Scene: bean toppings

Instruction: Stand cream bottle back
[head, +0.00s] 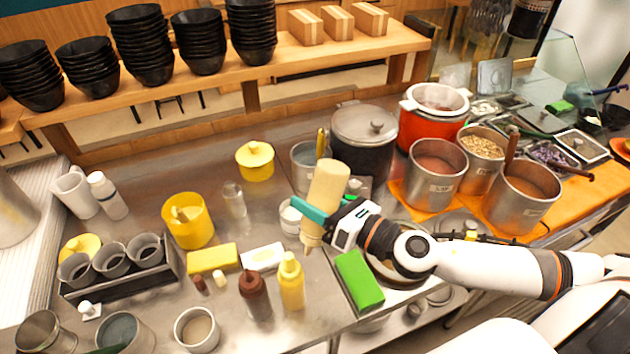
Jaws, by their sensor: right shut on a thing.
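The cream bottle (328,186) is a pale squeeze bottle, held upside down and slightly tilted with its nozzle pointing down. My right gripper (318,214) is shut on the bottle and holds it above the steel counter, beside the pots. A brown squeeze bottle (254,294) and a yellow squeeze bottle (291,282) stand upright at the front of the counter, left of and below the held bottle. My left gripper is not in view.
A green block (359,279) lies below my right arm. A yellow block (212,258) and a white cup (197,329) stand left of the bottles. Steel pots (437,172) and a red-orange pot (430,118) crowd the right. Black bowls (143,45) line the back shelf.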

